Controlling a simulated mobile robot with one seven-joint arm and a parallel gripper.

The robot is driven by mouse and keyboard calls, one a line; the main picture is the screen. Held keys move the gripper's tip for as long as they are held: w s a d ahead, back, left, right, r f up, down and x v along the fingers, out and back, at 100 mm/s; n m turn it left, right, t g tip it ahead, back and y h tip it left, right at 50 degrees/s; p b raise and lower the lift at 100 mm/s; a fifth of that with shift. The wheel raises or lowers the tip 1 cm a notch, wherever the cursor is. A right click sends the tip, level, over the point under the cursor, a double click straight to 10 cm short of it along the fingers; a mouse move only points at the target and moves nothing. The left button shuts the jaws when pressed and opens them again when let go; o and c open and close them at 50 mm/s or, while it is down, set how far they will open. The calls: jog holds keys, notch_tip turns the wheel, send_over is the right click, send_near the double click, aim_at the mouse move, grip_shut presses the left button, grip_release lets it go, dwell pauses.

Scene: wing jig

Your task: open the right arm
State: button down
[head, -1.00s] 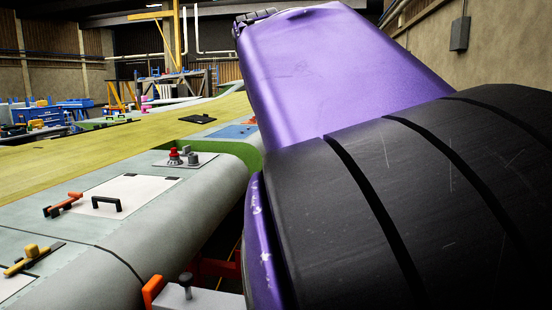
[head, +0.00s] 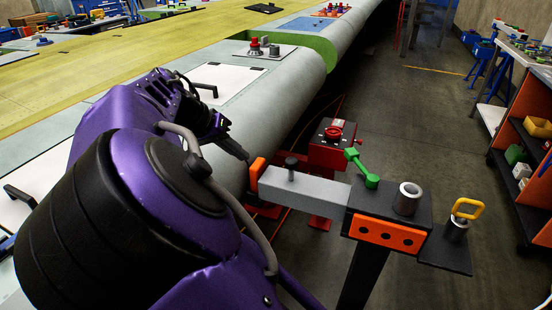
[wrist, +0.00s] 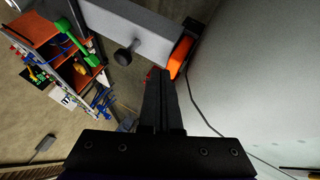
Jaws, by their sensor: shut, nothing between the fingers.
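The right arm is a grey bar (head: 318,190) on a dark post, with an orange pad (head: 257,172) at its left end beside the wing's rounded edge; I cannot tell if they touch. A dark knob (head: 291,166) stands on the bar. A green handle (head: 362,167) is at its post end. The wrist view shows the bar (wrist: 150,32), orange pad (wrist: 181,56), knob (wrist: 126,55) and green handle (wrist: 72,38). My gripper (head: 243,155) is shut and empty, just left of the pad; its fingers (wrist: 160,78) point toward the pad.
The grey wing (head: 255,110) runs along the left. A red box with a knob (head: 332,140) stands behind the bar. A yellow ring handle (head: 467,209) and a metal cylinder (head: 408,198) are on the post's right side. Orange shelving (head: 525,185) stands far right, with open floor between.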

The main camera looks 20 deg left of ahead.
aim_at(322, 187)
jog(key=b+x, duration=0.1)
jog(key=x, duration=0.9)
jog(key=shift+s+d+f, duration=0.1)
jog(key=shift+d, duration=0.05)
jog(key=d, duration=0.3)
jog(key=shift+w+d, duration=0.1)
jog(key=shift+w, duration=0.3)
jog(key=shift+w+d, duration=0.1)
jog(key=shift+d, duration=0.2)
jog(key=shift+d, duration=0.4)
jog(key=d, duration=0.9)
jog(key=shift+s, duration=0.4)
jog(key=shift+a, duration=0.1)
